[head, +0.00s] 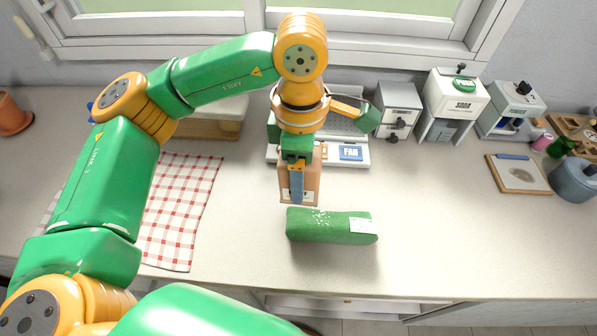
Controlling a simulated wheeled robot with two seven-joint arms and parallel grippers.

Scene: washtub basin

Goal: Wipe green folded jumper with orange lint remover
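The green folded jumper (325,228) lies on the counter near its front edge, a long rounded bundle with white specks on top and a white label at its right end. My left gripper (297,184) points down just behind and above the jumper's left part. A blue finger shows in front of an orange-brown block with a pale label, which looks like the orange lint remover (313,182); the gripper appears shut on it. The block's lower end is close to the jumper's back edge; I cannot tell whether they touch. My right gripper is not in view.
A red-checked cloth (178,215) lies at left. Behind the gripper is a grey device with a "FAN" label (351,153). A soda machine (455,100), a framed tray (518,174) and a grey-blue pot (575,180) stand at right. The counter right of the jumper is clear.

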